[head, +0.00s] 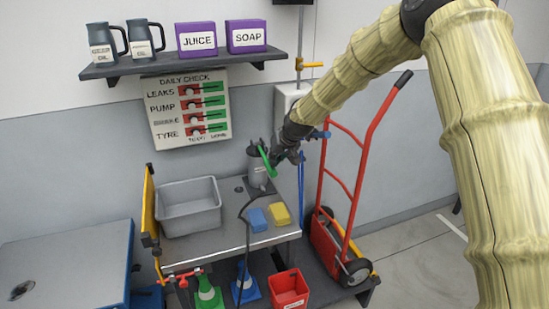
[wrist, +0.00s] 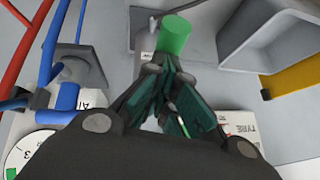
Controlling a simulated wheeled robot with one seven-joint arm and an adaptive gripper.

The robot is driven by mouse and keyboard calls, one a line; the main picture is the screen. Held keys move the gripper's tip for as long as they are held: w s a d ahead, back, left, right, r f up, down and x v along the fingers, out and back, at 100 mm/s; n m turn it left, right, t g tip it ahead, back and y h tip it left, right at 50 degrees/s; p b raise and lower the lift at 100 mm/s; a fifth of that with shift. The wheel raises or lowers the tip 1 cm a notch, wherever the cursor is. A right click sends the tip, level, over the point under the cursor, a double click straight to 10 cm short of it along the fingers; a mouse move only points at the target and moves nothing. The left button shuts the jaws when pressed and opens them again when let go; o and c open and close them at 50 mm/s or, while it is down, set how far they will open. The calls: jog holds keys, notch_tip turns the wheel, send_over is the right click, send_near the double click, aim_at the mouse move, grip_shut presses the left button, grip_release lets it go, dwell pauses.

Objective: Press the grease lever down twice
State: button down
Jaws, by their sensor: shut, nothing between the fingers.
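The grease pump (head: 257,168) is a grey cylinder standing at the back of the metal bench. Its green lever (head: 266,160) slants across it at the top. My gripper (head: 290,155) is just right of the lever at about its height. In the wrist view the lever's green end (wrist: 175,37) shows just beyond my fingertips. My gripper (wrist: 155,78) is shut with its fingertips together and nothing between them. I cannot tell whether the fingers touch the lever. Part of the pump is hidden behind my fingers in the wrist view.
A grey bin (head: 189,207), a blue sponge (head: 257,220) and a yellow sponge (head: 280,214) are on the bench. A red hand truck (head: 350,200) stands to the right. A shelf (head: 180,63) and a check board (head: 187,107) are on the wall above.

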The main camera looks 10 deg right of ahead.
jog(key=shift+s+f, duration=0.15)
jog(key=shift+f, duration=0.1)
jog(key=v, duration=1.3)
jog(key=shift+d+b, duration=0.25)
jog(key=shift+b, duration=0.05)
jog(key=shift+s, duration=0.15)
dwell(0.3)
